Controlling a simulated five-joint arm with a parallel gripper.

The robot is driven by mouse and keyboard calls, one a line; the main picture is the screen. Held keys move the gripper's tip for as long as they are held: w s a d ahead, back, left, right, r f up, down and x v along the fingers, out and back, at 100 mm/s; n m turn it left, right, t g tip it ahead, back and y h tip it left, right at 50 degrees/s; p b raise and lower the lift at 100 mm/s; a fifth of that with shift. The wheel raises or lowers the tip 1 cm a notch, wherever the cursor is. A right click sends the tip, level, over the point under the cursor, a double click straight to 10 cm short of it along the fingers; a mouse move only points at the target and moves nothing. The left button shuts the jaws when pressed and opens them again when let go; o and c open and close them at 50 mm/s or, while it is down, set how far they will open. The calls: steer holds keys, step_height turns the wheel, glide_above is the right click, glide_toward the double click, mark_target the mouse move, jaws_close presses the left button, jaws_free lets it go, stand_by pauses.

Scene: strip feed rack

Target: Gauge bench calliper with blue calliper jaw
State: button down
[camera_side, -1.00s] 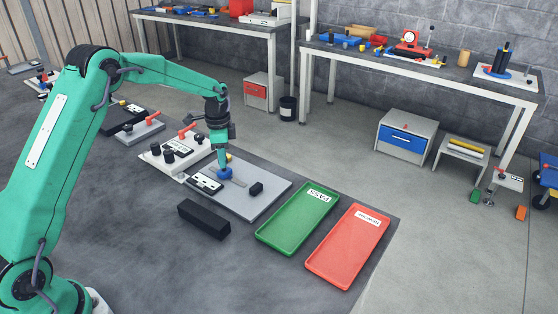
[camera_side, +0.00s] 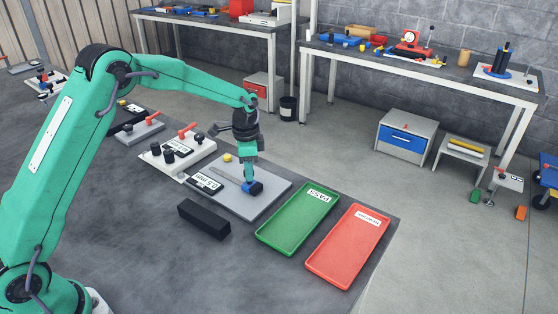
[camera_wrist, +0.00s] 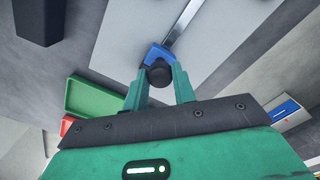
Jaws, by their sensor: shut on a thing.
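The bench calliper's grey base plate (camera_side: 228,203) lies on the dark bench, with a metal beam (camera_wrist: 184,22) along it and a small display (camera_side: 205,183) on its left side. My gripper (camera_side: 249,181) is down at the beam's near-right end, shut on the blue calliper jaw (camera_side: 248,187). The blue jaw also shows at my fingertips in the wrist view (camera_wrist: 156,53). A dark block (camera_side: 258,187) sits right beside the jaw and seems to touch it; a dark rounded piece (camera_wrist: 160,73) shows between my fingers. Whether anything lies between jaw and block is hidden.
A black bar (camera_side: 204,219) lies in front of the plate. A green tray (camera_side: 298,218) and a red tray (camera_side: 348,246) lie to the right. A white fixture with black knobs (camera_side: 177,153) stands behind left. A yellow piece (camera_side: 227,157) is at the plate's back edge.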

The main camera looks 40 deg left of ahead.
steer(key=shift+d, duration=0.3)
steer(key=c, duration=1.1)
jaws_free()
steer(key=shift+a+r, duration=0.1)
steer(key=shift+r, duration=0.05)
steer(key=shift+r, duration=3.8)
steer(key=shift+r, duration=0.1)
